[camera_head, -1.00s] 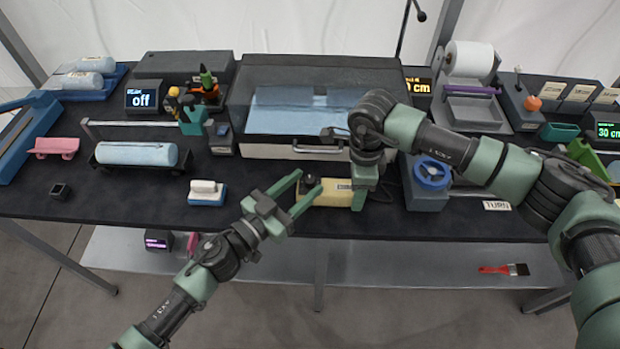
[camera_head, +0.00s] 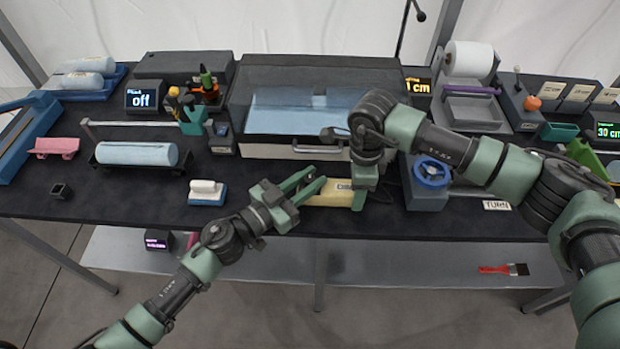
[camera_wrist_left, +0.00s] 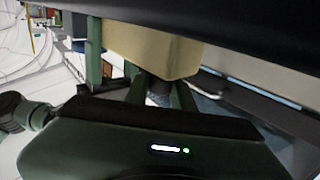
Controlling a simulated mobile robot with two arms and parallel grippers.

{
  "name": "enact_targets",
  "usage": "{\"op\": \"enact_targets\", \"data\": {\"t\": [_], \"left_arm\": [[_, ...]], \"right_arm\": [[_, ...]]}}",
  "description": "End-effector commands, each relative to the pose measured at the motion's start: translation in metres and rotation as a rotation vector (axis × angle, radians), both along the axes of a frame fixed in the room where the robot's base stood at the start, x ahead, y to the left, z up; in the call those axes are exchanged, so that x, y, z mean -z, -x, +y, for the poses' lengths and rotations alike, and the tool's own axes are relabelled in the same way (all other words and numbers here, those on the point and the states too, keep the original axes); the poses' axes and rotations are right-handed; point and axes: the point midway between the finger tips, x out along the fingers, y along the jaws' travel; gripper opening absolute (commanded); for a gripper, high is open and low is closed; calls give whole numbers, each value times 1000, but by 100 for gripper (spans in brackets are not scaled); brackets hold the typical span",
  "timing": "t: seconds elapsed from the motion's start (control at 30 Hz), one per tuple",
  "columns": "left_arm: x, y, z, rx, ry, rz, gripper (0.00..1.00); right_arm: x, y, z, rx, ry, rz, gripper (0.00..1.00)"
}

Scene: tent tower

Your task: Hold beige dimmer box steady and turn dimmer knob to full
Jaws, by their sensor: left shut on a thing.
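The beige dimmer box (camera_head: 332,195) lies on the dark table near its front edge, and it fills the upper middle of the left wrist view (camera_wrist_left: 150,50). My left gripper (camera_head: 318,185) is at the box's left end, shut on the dark dimmer knob (camera_wrist_left: 158,92), which shows between the fingers in the left wrist view. The knob is hidden in the head view. My right gripper (camera_head: 361,198) points down at the box's right end, with a green finger against it. Its other finger is hidden, so its grip cannot be made out.
A blue wheel (camera_head: 432,174) on a grey block stands right of my right gripper. A machine with a clear blue cover (camera_head: 300,110) is behind the box. A white-and-blue block (camera_head: 207,193) lies to the left. Bare table lies between that block and the blue roll (camera_head: 137,154).

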Motion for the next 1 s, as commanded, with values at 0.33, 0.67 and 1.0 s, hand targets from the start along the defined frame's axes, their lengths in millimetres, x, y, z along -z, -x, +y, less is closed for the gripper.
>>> {"op": "enact_targets", "data": {"t": [0.33,0.67,1.0], "left_arm": [[0,0,1,50,-1,1,0],[0,0,1,50,0,0,46],[1,20,24,50,-2,2,46]], "right_arm": [[0,0,0,-2,-1,0,1],[0,0,0,-1,-1,-1,1],[0,0,0,-1,0,-1,1]]}}
